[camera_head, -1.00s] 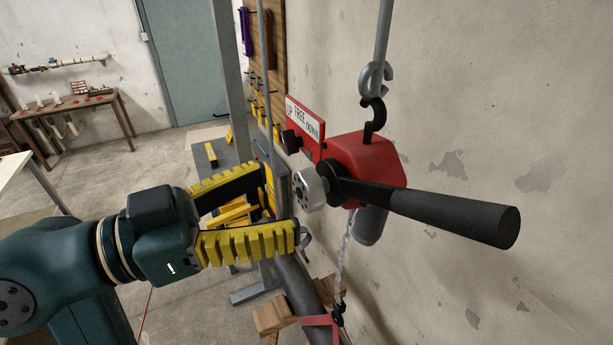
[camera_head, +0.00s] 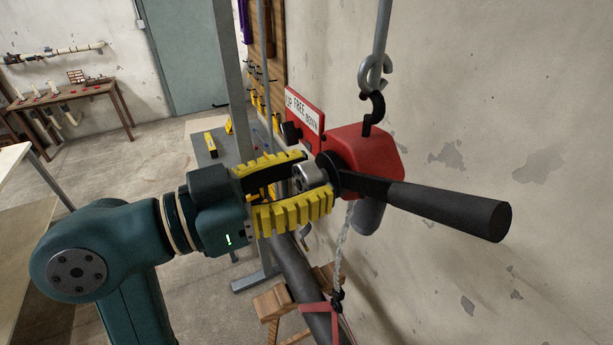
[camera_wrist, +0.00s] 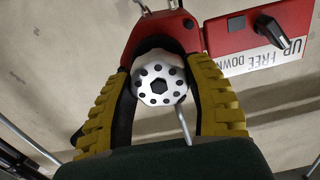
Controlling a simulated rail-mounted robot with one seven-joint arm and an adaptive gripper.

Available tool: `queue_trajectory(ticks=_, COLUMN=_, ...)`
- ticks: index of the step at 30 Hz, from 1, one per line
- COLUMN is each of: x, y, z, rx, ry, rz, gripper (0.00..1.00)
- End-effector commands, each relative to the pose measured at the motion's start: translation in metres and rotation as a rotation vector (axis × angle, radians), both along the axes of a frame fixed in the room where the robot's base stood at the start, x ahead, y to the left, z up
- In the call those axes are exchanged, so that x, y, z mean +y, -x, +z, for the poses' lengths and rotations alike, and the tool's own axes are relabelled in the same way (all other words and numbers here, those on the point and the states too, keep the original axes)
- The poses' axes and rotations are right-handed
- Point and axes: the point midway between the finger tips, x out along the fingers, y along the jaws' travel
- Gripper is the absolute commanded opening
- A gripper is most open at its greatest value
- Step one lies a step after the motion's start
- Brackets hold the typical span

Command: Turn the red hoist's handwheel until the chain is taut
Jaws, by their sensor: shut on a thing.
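The red hoist (camera_head: 368,158) hangs by a black hook from a grey eye on a rod near the wall. Its silver handwheel (camera_head: 308,178), with dark round holes, also shows in the wrist view (camera_wrist: 160,80). My gripper (camera_head: 318,178) has its yellow-padded fingers on either side of the handwheel and is shut on it; in the wrist view the fingers (camera_wrist: 160,88) flank the wheel's rim. The chain (camera_head: 342,245) runs down from the hoist to a black hook at a red sling (camera_head: 325,306). It looks nearly straight; I cannot tell how tight it is.
A long black-gripped lever (camera_head: 440,208) sticks out to the right from the hoist. A selector plate (camera_head: 304,112) reads UP, FREE, DOWN. A dark pipe (camera_head: 298,280) lies below near wooden supports (camera_head: 272,302). The wall is close on the right.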

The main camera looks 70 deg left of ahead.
Motion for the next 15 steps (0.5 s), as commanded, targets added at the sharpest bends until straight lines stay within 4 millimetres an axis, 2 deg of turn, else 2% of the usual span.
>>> queue_trajectory(ticks=8, x=-0.0004, y=-0.0001, z=-0.0014, rx=0.003, ry=-0.034, rz=-0.001, gripper=0.17)
queue_trajectory(ticks=15, x=-0.0008, y=-0.0001, z=-0.0048, rx=0.017, ry=-0.158, rz=-0.001, gripper=0.17)
